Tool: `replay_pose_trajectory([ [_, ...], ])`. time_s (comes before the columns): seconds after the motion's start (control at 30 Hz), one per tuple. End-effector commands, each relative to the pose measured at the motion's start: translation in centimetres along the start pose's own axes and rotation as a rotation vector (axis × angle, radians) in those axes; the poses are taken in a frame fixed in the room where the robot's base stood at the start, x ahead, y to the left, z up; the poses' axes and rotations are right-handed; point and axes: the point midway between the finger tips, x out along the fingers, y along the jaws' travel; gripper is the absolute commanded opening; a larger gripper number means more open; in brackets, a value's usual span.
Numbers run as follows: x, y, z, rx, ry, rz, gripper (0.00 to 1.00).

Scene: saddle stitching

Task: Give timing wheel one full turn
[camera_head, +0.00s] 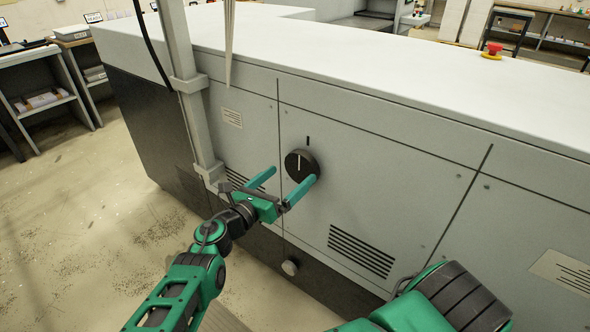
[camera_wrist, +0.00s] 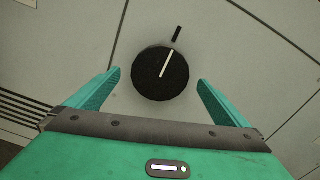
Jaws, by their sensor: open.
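The timing wheel (camera_head: 301,164) is a round black knob with a white pointer line on the grey front panel of a large machine. In the wrist view the wheel (camera_wrist: 160,75) sits between the two fingers, with clear space on both sides. Its white line points up and slightly right, towards a short black mark (camera_wrist: 177,34) on the panel above it. My gripper (camera_head: 290,177) has green fingers spread wide and is open and empty. In the wrist view my gripper (camera_wrist: 160,88) has its fingertips apart from the wheel. How far the tips reach along the wheel's depth is hard to tell.
A grey vertical post (camera_head: 186,85) with a cable stands left of my gripper. A red button (camera_head: 493,50) sits on the machine top.

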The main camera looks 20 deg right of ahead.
Motion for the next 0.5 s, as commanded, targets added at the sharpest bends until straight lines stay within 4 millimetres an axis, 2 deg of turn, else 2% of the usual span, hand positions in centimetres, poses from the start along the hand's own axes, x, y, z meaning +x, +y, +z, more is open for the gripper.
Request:
replay_pose_trajectory([
  [0.03, 1.1, -0.1, 0.0, -0.001, -0.001, -0.006, 1.00],
  [0.2, 3.5, -0.2, 0.0, 0.000, 0.001, -0.007, 1.00],
  [0.5, 5.0, -0.2, 0.0, 0.001, 0.001, -0.004, 1.00],
])
